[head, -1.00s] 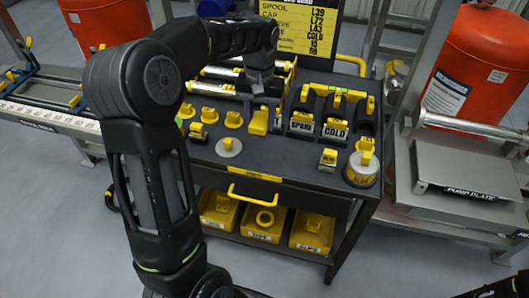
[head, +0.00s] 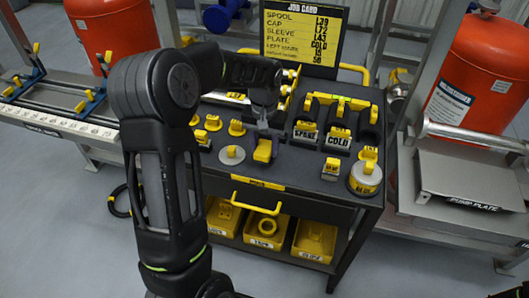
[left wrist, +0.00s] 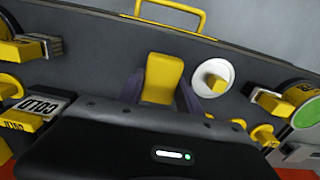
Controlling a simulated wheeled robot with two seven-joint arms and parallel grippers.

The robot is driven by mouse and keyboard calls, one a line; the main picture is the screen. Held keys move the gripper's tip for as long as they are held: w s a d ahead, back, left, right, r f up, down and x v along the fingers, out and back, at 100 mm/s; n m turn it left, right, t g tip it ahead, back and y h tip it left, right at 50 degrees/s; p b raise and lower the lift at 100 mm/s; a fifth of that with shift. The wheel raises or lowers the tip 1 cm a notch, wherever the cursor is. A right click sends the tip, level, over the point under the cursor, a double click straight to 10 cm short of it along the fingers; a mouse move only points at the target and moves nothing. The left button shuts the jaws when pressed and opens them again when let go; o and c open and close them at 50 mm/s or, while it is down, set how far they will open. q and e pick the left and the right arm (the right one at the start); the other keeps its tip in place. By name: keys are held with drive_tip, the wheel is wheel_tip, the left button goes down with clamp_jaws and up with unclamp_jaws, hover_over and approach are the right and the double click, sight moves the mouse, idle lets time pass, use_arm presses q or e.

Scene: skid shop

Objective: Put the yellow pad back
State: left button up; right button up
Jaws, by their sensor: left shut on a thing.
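The yellow pad (head: 263,150) is a small upright block over the dark cart top, right of the round grey disc with a yellow knob (head: 232,154). My left gripper (head: 266,137) reaches down from behind and is shut on the pad. In the left wrist view, the pad (left wrist: 162,78) sits between the two grey-purple fingers (left wrist: 160,92), with its upper face bare. I cannot tell whether its underside touches the cart top. My right gripper is not in view.
The cart top (head: 290,178) carries the SPARE block (head: 305,131), the COLD block (head: 338,138), a small yellow-topped block (head: 331,168) and a round weight (head: 365,175). A job card (head: 305,38) stands behind. Yellow bins (head: 265,232) sit on the lower shelf.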

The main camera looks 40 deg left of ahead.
sight(265, 154)
use_arm(q)
drive_tip(key=shift+f, duration=1.4)
drive_tip(key=shift+f, duration=0.2)
drive_tip(key=o, duration=1.3)
drive_tip(key=shift+r, duration=0.15)
wheel_tip(265, 154, up, 12)
drive_tip(key=shift+r, duration=0.1)
